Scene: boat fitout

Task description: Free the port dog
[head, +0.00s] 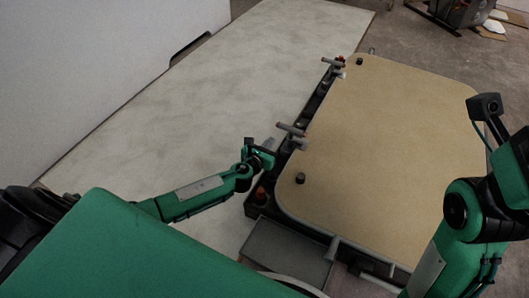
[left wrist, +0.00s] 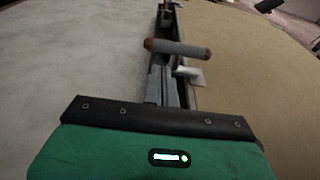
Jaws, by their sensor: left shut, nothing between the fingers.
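A tan hatch panel (head: 400,140) lies over a dark frame. Two grey T-handled dogs sit along its left edge: a near one (head: 291,130) and a far one (head: 332,62). I cannot tell from the labels which is the port dog. My left gripper (head: 268,147) is shut and empty, just left of and below the near dog's handle. In the left wrist view a bar handle (left wrist: 178,48) with brownish ends crosses just beyond the gripper (left wrist: 160,88), with a pale tab (left wrist: 190,76) beside it. Contact cannot be told. My right arm shows at the right, its fingers out of sight.
The dark frame rail (head: 316,98) runs along the panel's left edge. Black knobs (head: 300,178) stand on the panel. A wide pale surface (head: 200,110) left of the rail is clear. A grey box (head: 285,250) sits at the near edge.

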